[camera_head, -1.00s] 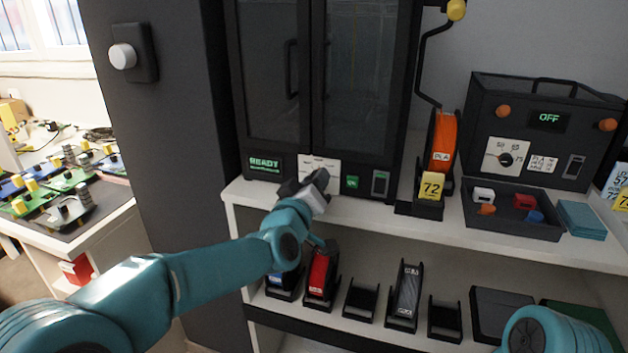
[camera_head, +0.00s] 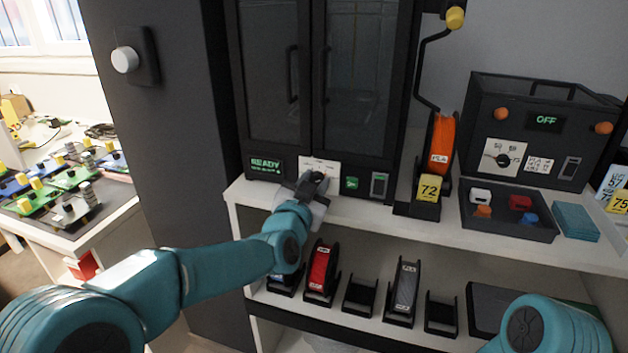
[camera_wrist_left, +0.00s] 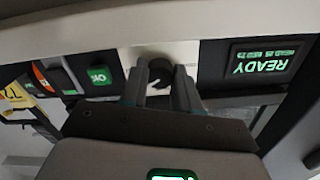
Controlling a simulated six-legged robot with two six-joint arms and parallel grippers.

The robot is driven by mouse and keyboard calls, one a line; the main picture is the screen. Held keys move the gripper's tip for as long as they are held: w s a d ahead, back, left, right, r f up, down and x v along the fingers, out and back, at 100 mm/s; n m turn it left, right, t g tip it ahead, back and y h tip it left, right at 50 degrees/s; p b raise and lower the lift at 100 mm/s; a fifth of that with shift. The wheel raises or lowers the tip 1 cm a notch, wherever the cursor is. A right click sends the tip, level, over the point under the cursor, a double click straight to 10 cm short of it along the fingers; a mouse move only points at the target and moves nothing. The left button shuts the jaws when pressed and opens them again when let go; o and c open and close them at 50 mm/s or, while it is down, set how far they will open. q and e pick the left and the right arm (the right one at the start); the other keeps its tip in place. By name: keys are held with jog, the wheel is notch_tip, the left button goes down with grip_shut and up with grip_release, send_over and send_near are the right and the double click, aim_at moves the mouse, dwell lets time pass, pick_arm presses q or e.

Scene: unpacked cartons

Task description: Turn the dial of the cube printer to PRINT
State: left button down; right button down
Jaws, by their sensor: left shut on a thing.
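The cube printer (camera_head: 270,80) is the dark cabinet with two glass doors. Its green display (camera_head: 265,164) reads READY. My left gripper (camera_head: 313,182) is at the printer's front panel. In the left wrist view, the two fingers (camera_wrist_left: 161,84) are shut on the dial, one on each side. The dial's pointer and its markings cannot be read. My right gripper is out of view; only a teal arm part shows at bottom right.
A green OK button (camera_head: 351,184) sits just right of the dial. An orange spool (camera_head: 443,140) stands beside the printer, with a parts tray (camera_head: 508,224) and a black box showing OFF (camera_head: 545,121) farther right. Spool holders fill the lower shelf.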

pick_arm(q)
jog(key=m+p, duration=0.1)
jog(key=m, duration=0.4)
jog(key=shift+r, duration=0.15)
jog(key=shift+m, duration=0.4)
jog(key=c, duration=0.8)
grip_release()
jog(key=v, duration=1.6)
jog(key=shift+s, duration=0.15)
